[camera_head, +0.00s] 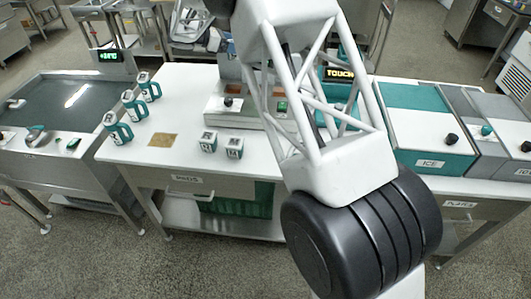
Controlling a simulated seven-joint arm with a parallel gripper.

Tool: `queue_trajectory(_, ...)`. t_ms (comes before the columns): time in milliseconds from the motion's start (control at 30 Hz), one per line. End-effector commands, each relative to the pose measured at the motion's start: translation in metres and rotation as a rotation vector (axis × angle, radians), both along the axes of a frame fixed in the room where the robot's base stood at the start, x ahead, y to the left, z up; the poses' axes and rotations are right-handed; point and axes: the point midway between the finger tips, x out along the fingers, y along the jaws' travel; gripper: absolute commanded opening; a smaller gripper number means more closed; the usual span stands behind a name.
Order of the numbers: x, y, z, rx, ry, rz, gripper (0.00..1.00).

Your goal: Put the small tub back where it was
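I cannot tell which, if either, is the task's tub. A bare tan square (162,140) lies on the worktop to their left. My arm crosses the middle right of the picture and hides part of the worktop and the machine behind it. My gripper is not visible, and I cannot see whether it holds anything.
Several teal-and-white mugs (119,131) stand at the worktop's left edge. A machine with a lit TOUCH display (340,73) stands at the back. A teal ICE bin (430,128) is at right, a dark-topped unit (70,103) at left. The front left worktop is clear.

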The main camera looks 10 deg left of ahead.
Motion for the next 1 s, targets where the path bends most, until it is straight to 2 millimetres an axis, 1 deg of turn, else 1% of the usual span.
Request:
queue_trajectory(33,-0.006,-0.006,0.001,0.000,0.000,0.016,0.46)
queue_trajectory(200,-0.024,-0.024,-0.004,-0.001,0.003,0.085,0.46)
queue_trajectory(567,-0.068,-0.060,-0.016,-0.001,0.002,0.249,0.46)
queue_trajectory(867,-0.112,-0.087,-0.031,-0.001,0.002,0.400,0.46)
queue_trajectory(1000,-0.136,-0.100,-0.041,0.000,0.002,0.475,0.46)
